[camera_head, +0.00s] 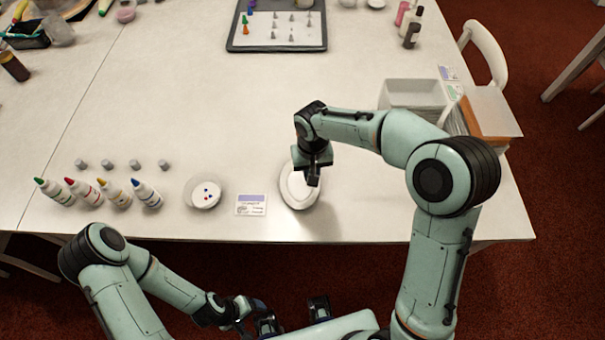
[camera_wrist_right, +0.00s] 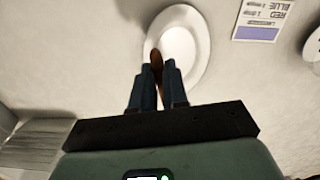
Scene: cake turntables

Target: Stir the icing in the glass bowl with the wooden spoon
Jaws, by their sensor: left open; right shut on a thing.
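The glass bowl (camera_head: 301,199) of white icing stands near the table's front edge, under my right gripper (camera_head: 313,177). The bowl (camera_wrist_right: 203,48) also shows in the right wrist view, with smooth white icing (camera_wrist_right: 180,45) inside. My right gripper (camera_wrist_right: 156,72) is shut on the wooden spoon (camera_wrist_right: 155,58), a brown handle that points down toward the bowl's near left part. I cannot tell how deep its tip is in the icing. In the head view the gripper hides the spoon. My left gripper (camera_head: 293,317) is open and empty, in front of the table, clear of it.
A bowl (camera_head: 203,204) with red and blue dots and a printed card (camera_head: 251,205) lie left of the glass bowl. A white bin (camera_head: 415,94) is at the right. The table's middle is clear.

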